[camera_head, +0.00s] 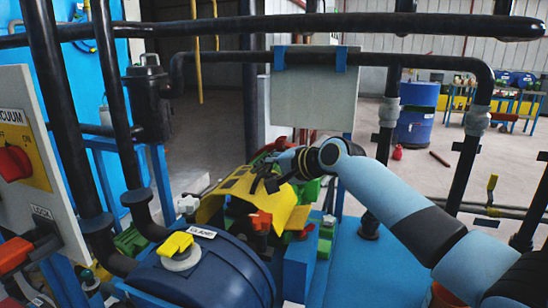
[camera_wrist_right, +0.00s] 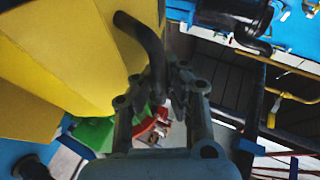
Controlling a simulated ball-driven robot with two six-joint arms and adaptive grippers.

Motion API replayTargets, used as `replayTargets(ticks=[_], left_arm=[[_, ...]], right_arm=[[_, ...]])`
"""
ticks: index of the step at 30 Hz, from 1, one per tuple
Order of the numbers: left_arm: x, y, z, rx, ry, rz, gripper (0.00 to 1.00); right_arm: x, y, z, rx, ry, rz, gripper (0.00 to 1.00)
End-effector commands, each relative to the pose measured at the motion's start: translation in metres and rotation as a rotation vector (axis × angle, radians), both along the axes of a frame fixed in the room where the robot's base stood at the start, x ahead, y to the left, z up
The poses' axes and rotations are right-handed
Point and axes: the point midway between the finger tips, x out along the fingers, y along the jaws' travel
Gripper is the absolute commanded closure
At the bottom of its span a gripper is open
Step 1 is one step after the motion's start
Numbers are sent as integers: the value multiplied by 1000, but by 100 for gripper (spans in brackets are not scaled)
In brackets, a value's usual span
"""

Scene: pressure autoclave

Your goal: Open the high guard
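The high guard (camera_head: 240,192) is a yellow angled cover over the machine's middle in the head view. It also fills the upper left of the wrist view (camera_wrist_right: 60,60). A black curved handle (camera_wrist_right: 148,42) sticks out from its side. My right gripper (camera_head: 268,180) is at the guard's upper right edge. In the right wrist view, its fingers (camera_wrist_right: 158,80) are drawn in on both sides of the handle's end and appear shut on it. The exact contact is dark and partly hidden. My left gripper is not in view.
A dark blue drum (camera_head: 215,275) with a yellow knob (camera_head: 175,243) stands in front of the guard. Black pipes (camera_head: 70,130) rise at left beside a control panel (camera_head: 25,150). A grey plate (camera_head: 315,90) hangs behind. Another pipe (camera_head: 470,155) stands right of my right arm.

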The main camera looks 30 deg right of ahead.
Motion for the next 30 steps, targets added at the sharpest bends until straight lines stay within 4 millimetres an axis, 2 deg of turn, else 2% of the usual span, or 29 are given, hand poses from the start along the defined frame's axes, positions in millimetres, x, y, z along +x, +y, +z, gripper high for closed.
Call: replayTargets(ticks=[1,3,9,12,21,30], left_arm=[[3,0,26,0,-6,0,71],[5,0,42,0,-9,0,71],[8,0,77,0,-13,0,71],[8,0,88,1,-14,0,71],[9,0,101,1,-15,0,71],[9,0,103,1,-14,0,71]], right_arm=[[6,6,23,-11,12,1,100],[12,11,29,-39,42,0,100],[29,25,41,-118,127,1,100],[37,32,46,-153,165,1,100],[54,47,52,-169,181,-1,100],[59,51,54,-170,180,-1,100]])
